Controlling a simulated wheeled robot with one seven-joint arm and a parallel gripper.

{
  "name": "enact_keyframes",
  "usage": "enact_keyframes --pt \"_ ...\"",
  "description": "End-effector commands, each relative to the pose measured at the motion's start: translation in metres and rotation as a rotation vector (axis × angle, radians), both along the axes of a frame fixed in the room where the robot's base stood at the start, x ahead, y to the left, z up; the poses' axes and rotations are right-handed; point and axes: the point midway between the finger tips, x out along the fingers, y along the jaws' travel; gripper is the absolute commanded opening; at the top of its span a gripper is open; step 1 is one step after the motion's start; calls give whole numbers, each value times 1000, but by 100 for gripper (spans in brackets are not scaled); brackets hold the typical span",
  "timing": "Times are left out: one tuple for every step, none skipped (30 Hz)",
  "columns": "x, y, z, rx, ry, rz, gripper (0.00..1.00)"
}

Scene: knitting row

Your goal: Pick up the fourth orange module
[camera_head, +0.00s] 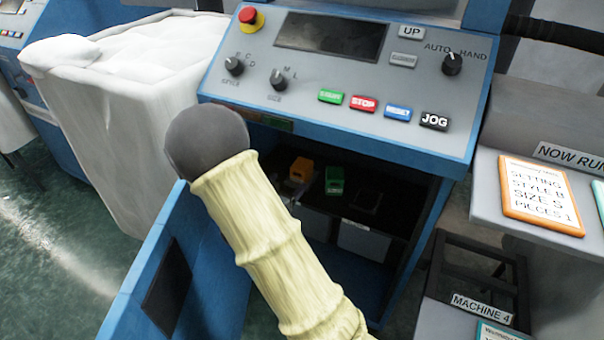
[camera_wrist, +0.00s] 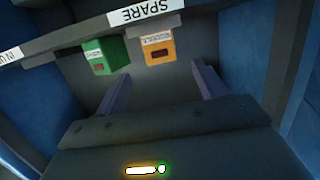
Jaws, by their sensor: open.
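One orange module (camera_head: 301,169) shows on the shelf inside the open cabinet under the control panel, just left of a green module (camera_head: 334,181). In the wrist view the orange module (camera_wrist: 158,47) has a white label and a dark slot, and the green module (camera_wrist: 99,55) is to its left. My gripper (camera_wrist: 160,78) is open and empty, its two fingers apart with the orange module beyond them, between their lines. I see no contact. In the head view my sleeved arm crosses in front of the cabinet and my gripper cannot be made out.
A bar marked SPARE (camera_wrist: 142,13) runs beside the modules. The blue cabinet door (camera_head: 150,270) stands open at the left. The control panel (camera_head: 340,90) overhangs the opening. A white cloth-filled bin (camera_head: 125,130) is at the left. Dark cabinet walls close in around my gripper.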

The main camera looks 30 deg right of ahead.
Motion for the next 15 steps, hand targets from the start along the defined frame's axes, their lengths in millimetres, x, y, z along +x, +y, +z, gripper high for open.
enact_keyframes --pt "4 -8 -5 0 -1 -5 71" --pt "8 -12 -6 0 -2 -4 71" --pt "12 -18 -8 0 -3 -5 71" --pt "15 -22 -9 0 -1 -5 71" --pt "18 -26 -10 -1 -1 -4 71" --pt "22 -31 -11 0 -2 -4 71" --pt "25 -33 -11 0 -2 -3 71" --pt "27 -36 -12 1 -1 -2 71" --pt "29 -38 -12 1 0 -1 71" --pt "30 -40 -12 0 -1 -1 71" --pt "31 -41 -11 0 0 -1 71" --pt "31 -41 -11 0 0 -1 71" --pt "31 -41 -11 -1 1 0 71" --pt "31 -41 -11 0 1 0 71" --pt "31 -41 -10 0 1 0 71"
